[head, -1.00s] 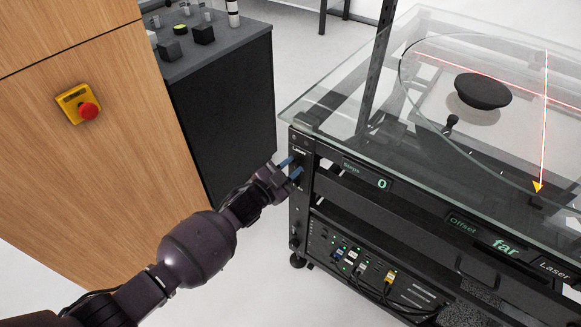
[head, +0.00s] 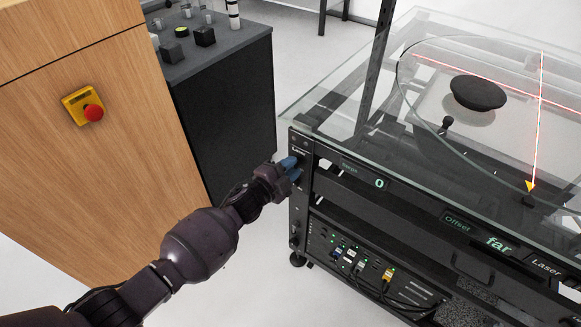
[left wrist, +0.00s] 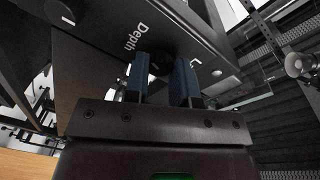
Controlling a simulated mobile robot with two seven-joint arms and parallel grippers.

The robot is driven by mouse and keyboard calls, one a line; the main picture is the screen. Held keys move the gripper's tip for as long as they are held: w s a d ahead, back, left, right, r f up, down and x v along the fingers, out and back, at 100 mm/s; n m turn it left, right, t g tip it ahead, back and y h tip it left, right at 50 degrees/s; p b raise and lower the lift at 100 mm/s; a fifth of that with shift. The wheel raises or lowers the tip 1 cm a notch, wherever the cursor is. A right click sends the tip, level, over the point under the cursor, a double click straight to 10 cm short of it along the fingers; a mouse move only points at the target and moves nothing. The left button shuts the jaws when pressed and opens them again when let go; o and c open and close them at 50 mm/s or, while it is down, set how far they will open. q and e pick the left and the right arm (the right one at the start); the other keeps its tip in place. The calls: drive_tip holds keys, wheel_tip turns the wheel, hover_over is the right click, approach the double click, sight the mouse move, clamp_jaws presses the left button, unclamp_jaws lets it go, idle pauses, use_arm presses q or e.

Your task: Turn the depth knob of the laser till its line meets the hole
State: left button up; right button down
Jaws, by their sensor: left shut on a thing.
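My left gripper (head: 291,167) is at the left end of the black cabinet front, with its blue fingers shut on the depth knob (left wrist: 160,64). In the left wrist view the word "Depth" is printed beside the knob, which is dark and mostly hidden between the fingers. Red laser lines (head: 537,130) cross over the glass turntable (head: 404,85), one running across it and one towards the front. The offset display (head: 497,243) reads "far". I cannot make out the hole. My right gripper is not in view.
A black round knob (head: 478,93) and a yellow pointer (head: 530,186) show at the turntable. The steps display (head: 379,183) reads 0. A wooden cabinet with a red stop button (head: 93,112) stands left, beside a dark bench (head: 225,100). Cables hang below the front panel.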

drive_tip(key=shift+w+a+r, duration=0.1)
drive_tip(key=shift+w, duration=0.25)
use_arm(q)
drive_tip(key=o, duration=0.9)
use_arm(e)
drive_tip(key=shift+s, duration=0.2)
use_arm(q)
drive_tip(key=p+v, duration=0.2)
drive_tip(key=v, duration=0.8)
drive_tip(key=shift+s+a, duration=0.25)
drive_tip(key=shift+s, duration=0.1)
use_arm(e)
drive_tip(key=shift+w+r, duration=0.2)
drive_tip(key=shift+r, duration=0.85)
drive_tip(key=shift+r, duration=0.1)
use_arm(q)
drive_tip(key=shift+w, duration=0.1)
